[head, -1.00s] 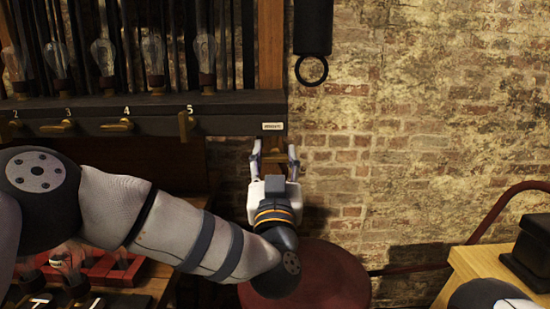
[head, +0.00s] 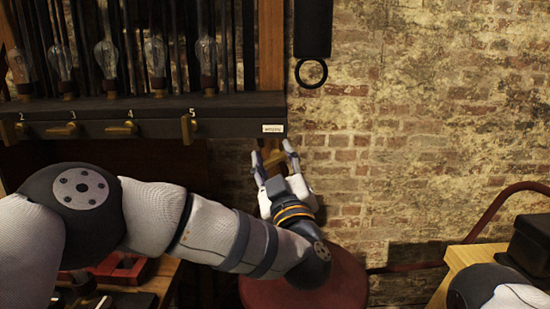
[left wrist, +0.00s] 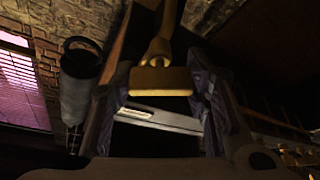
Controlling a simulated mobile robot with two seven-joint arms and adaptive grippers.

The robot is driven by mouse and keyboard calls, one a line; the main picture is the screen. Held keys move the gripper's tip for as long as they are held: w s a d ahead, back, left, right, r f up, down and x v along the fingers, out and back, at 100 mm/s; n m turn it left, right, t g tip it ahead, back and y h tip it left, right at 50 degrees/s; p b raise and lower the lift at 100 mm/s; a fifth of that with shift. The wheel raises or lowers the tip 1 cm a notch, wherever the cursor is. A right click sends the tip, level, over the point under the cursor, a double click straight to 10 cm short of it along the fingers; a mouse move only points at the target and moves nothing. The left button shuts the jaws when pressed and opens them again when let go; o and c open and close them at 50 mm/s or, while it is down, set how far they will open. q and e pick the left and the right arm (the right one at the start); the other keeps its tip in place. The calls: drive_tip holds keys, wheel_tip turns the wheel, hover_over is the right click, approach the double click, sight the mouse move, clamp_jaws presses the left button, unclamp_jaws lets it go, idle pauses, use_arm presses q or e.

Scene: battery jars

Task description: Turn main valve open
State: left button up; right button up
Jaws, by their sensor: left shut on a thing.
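The main valve's brass handle (head: 273,157) sits under the right end of the dark rail, below a small white label (head: 273,128). In the left wrist view the handle is a brass crossbar (left wrist: 160,82) on a rounded stem. My left gripper (head: 274,160) is shut on the handle, one finger on each side, and leans up and to the left in the head view. The fingers also show beside the crossbar in the left wrist view (left wrist: 160,95). The fingers hide part of the handle. My right gripper is out of view.
The rail (head: 150,117) carries several numbered brass levers, with glass bulbs above. A black cylinder with a ring (head: 312,72) hangs on the brick wall at right. A round red stool top (head: 310,292) is below my left wrist. A wooden table (head: 470,262) stands lower right.

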use_arm(q)
drive_tip(key=shift+n, duration=0.7)
drive_tip(key=o, duration=1.2)
drive_tip(key=shift+y, duration=0.3)
drive_tip(key=v, duration=1.2)
drive_tip(key=shift+s+r, duration=0.1)
drive_tip(key=shift+r, duration=0.05)
